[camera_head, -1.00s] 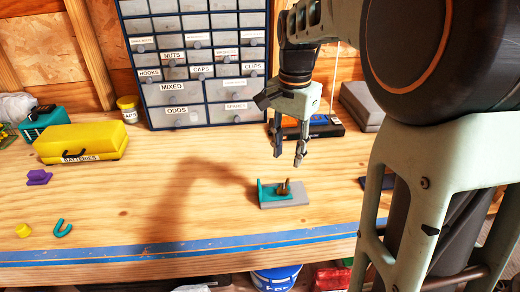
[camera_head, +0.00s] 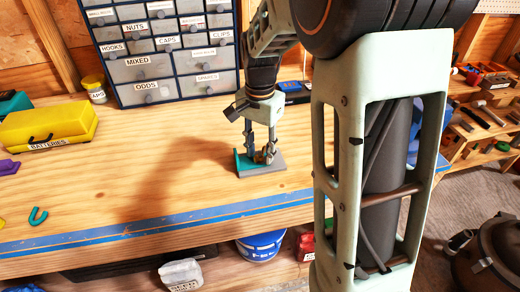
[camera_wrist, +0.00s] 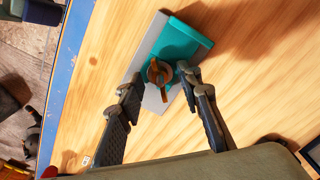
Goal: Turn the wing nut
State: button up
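The wing nut (camera_wrist: 159,72) is brown and sits on a teal bracket (camera_wrist: 196,40) with a grey base plate (camera_wrist: 150,38). In the head view the bracket (camera_head: 243,163) stands on the workbench, and the wing nut is mostly hidden by my fingers. My gripper (camera_head: 259,157) has come down over it from above. In the wrist view my gripper (camera_wrist: 158,82) is open, with one finger at each side of the nut. The right finger looks close to the nut; the left one is over the plate's edge. I cannot tell whether either touches it.
The workbench (camera_head: 130,195) is clear left of the bracket. A blue-taped front edge (camera_head: 150,228) lies near it.

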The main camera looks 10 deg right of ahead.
jog(key=shift+c, duration=0.5)
grip_shut()
jog(key=shift+n, duration=0.4)
